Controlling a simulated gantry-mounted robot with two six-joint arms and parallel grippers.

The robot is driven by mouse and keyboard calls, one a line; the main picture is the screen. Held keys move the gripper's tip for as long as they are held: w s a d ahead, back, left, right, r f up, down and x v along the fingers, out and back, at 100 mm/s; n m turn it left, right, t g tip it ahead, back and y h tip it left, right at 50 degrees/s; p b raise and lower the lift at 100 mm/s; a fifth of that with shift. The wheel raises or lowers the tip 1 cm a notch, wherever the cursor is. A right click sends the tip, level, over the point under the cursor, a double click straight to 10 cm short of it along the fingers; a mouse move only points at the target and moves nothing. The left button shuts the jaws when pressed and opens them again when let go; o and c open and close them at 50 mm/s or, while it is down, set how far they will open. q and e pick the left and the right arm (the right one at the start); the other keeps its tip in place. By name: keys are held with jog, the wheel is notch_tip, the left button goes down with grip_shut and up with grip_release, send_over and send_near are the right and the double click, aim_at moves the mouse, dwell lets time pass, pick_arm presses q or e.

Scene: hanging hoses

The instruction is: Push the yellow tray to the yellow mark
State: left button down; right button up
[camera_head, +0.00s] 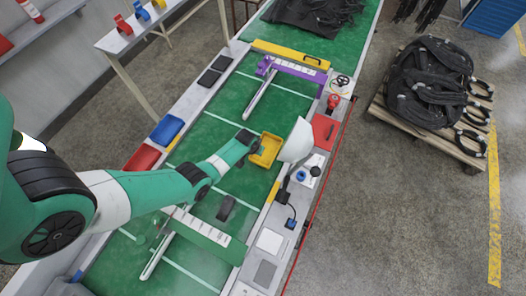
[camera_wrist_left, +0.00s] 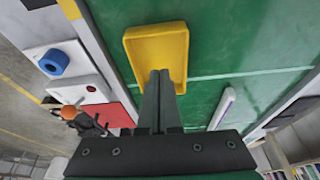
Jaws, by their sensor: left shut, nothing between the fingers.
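The yellow tray (camera_head: 266,150) lies on the green belt (camera_head: 215,135), near its right edge. In the left wrist view the tray (camera_wrist_left: 155,30) is just ahead of the fingers. My left gripper (camera_head: 250,140) is shut and empty, low at the tray's upper-left end. In the left wrist view its fingertips (camera_wrist_left: 160,76) overlap the tray's near end; I cannot tell whether they touch it. A yellow mark (camera_head: 271,189) shows on the belt's right border, nearer than the tray. A yellow patch (camera_wrist_left: 69,8) shows on the border in the left wrist view. My right gripper is not in view.
A white lamp-like shade (camera_head: 297,139) stands close right of the tray. A dark block (camera_head: 226,207) lies on the nearer belt. A purple gate (camera_head: 292,68) and a yellow bar (camera_head: 290,54) cross it farther away. A green bar (camera_head: 201,236) crosses nearer.

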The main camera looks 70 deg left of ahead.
pick_arm(q)
jog(key=b, duration=1.1)
send_near(260, 161)
jog(key=w+a+f, duration=0.1)
jog(key=f, duration=0.1)
jog(key=w+a+f, duration=0.1)
jog(key=w+f, duration=0.1)
jog(key=w+a+f, duration=0.1)
jog(key=f, duration=0.1)
jog(key=shift+w+a, duration=0.35)
jog(key=shift+w, duration=0.05)
jog(key=r+p, duration=0.1)
jog(key=s+r+p, duration=0.1)
jog(key=p, duration=0.1)
jog(key=shift+s+d, duration=0.1)
jog(key=shift+d, duration=0.3)
jog(key=shift+s+d+f+p, duration=0.25)
jog(key=shift+s+d+p, duration=0.45)
jog(key=shift+s+d, duration=0.15)
jog(key=shift+s+f, duration=0.15)
